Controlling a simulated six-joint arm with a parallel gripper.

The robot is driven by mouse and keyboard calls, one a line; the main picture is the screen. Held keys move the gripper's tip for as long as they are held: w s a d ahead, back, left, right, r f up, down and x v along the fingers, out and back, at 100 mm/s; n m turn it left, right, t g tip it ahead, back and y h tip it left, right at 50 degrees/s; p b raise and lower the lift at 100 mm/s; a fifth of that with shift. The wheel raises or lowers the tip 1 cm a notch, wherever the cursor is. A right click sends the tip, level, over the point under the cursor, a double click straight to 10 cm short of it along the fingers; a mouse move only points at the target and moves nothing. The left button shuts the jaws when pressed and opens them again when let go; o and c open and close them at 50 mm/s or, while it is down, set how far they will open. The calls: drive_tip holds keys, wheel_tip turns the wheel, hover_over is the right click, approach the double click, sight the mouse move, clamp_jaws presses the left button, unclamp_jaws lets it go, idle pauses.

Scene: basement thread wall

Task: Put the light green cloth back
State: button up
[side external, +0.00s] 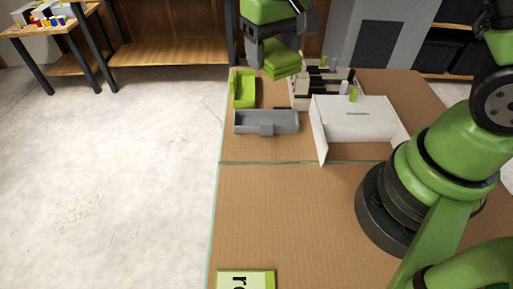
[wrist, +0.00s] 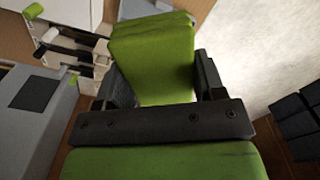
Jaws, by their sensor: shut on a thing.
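The light green cloth (side external: 283,66) is a folded, layered block held in the air above the back of the table. It fills the middle of the wrist view (wrist: 155,55). My gripper (side external: 273,48) is shut on it; in the wrist view, one dark finger of my gripper (wrist: 163,84) lies on each side of the cloth. A light green open bin (side external: 244,89) stands on the table below and left of the cloth, apart from it. The cloth's far side is hidden.
A grey tray (side external: 267,123) lies in front of the green bin. A rack with pale and dark spools (side external: 318,88) stands right of the bin, behind a white box (side external: 355,123). A green card (side external: 246,279) lies at the front edge; the cardboard-coloured table (side external: 285,205) between is clear.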

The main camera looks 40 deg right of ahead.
drive_tip(key=s+a+f+m, duration=0.1)
drive_tip(key=a+f+m, duration=0.5)
drive_tip(key=a+f, duration=0.15)
hover_over(251, 154)
wheel_tip(251, 154, down, 6)
drive_tip(key=shift+r, duration=0.2)
drive_tip(key=shift+f, duration=2.25)
drive_tip(key=shift+f, duration=0.15)
drive_tip(key=o, duration=0.9)
drive_tip(key=shift+c, duration=0.2)
